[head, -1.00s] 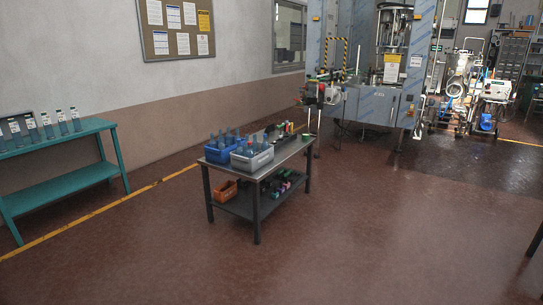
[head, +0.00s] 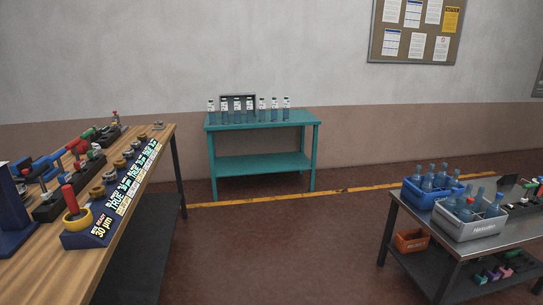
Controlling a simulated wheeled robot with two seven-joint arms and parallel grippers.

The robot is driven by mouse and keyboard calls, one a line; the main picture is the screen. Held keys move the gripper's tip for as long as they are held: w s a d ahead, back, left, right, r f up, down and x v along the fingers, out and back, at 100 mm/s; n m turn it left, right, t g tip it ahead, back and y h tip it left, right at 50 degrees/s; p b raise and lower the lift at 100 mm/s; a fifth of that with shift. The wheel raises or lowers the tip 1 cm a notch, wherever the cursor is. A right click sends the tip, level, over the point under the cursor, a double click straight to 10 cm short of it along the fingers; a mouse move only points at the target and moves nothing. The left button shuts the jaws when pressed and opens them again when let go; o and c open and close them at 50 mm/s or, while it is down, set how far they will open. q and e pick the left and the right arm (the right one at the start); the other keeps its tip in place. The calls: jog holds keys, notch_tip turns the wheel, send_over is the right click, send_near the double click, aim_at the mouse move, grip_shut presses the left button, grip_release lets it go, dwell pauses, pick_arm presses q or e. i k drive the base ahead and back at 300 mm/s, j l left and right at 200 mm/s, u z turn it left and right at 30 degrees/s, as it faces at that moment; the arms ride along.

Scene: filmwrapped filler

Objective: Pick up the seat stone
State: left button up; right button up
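No thing in the head view can be named the seat stone for certain. A dark rack with printed labels (head: 108,222), among them "30 µm" and "TRUE", runs along the right edge of the wooden workbench (head: 40,270) at the left. A red-handled tool with a yellow round base (head: 75,213) stands at the rack's near end. Several small brass-coloured round pieces (head: 109,178) sit in a row along the rack. Neither of my grippers is in view.
A teal table (head: 262,118) with several bottles stands against the wall. At the right, a metal cart (head: 468,244) bears a blue crate (head: 410,194) and a grey crate (head: 460,228) with bottles. Clear floor (head: 270,250) lies between workbench and cart. Red and blue tools (head: 50,165) crowd the workbench.

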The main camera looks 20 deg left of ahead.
aim_at(67, 190)
jog(key=i+j+u, duration=0.2)
jog(key=i+u, duration=0.7)
jog(key=i+l+u, duration=0.2)
jog(key=i+u, duration=0.3)
jog(key=i, duration=0.15)
